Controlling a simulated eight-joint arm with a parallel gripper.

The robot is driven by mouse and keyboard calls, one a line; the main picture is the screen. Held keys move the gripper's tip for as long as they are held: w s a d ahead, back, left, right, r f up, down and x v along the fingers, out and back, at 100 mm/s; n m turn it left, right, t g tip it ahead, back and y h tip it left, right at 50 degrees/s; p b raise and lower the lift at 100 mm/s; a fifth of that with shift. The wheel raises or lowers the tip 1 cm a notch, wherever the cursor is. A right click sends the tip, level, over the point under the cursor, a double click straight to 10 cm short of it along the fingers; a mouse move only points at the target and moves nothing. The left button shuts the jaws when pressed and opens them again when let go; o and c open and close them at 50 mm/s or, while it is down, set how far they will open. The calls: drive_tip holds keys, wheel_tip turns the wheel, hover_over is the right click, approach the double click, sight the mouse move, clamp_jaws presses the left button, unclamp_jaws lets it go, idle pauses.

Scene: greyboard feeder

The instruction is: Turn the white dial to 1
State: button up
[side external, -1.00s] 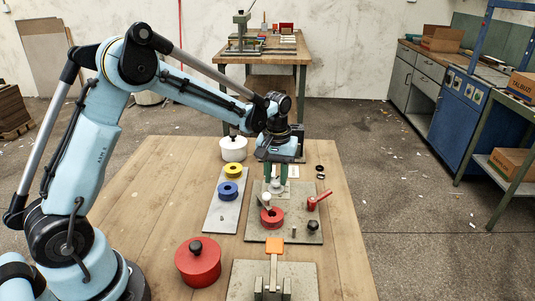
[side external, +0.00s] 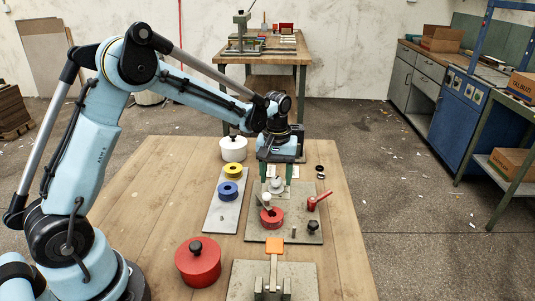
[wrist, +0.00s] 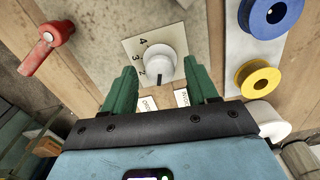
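The white dial (wrist: 160,66) sits on a pale square plate (wrist: 134,47) marked 4, 3 and 2 along its left side in the wrist view. A dark pointer line on the dial points down toward my gripper, past the 2; I cannot see a 1. My gripper (wrist: 159,74) is open, with one green finger on each side of the dial and a gap to it. In the side view, the dial (side external: 277,186) shows between and just below the fingers of my gripper (side external: 276,178).
A red-handled lever (side external: 316,201), a red spool (side external: 271,218) and a black knob (side external: 313,226) share the grey board. Blue (side external: 229,191) and yellow (side external: 233,170) spools stand on a strip to the left. A white pot (side external: 233,149) is behind them.

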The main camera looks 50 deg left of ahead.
sight(275, 181)
wheel_tip(275, 181, up, 12)
idle(0.7)
drive_tip(key=s+d+m+t, duration=0.2)
drive_tip(key=s+m+t, duration=0.1)
drive_tip(key=s, duration=0.5)
drive_tip(key=s+d+f+m+t, duration=0.1)
drive_tip(key=s+m+t, duration=0.3)
drive_tip(key=s, duration=0.4)
drive_tip(key=shift+s+d+m, duration=0.4)
drive_tip(key=shift+d, duration=0.1)
